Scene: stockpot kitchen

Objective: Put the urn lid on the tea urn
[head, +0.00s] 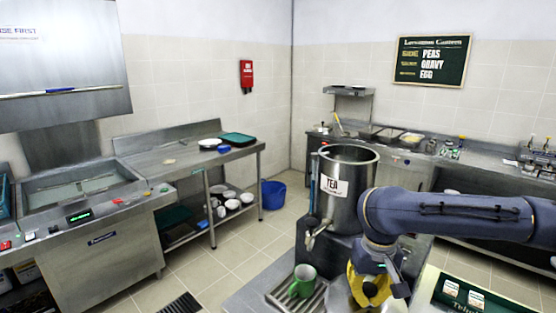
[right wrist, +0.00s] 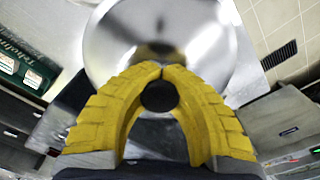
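The tea urn (head: 340,190) is a steel cylinder with a "TEA" label and a tap, standing on a dark base in the head view. Its top is open. My right gripper (head: 370,290) has yellow fingers and is low in front of the urn, to the right of the green mug. In the right wrist view, the urn lid (right wrist: 110,45) is a shiny round steel disc beyond the fingers. Its dark knob (right wrist: 159,97) sits between the fingers, whose tips meet around it. In the head view the arm and gripper mostly hide the lid. My left gripper is out of view.
A green mug (head: 303,281) stands on the drip grille (head: 284,297) below the urn's tap. A green-edged board or tray with cards (head: 470,300) lies at the lower right. A blue bucket (head: 273,195) is on the floor behind.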

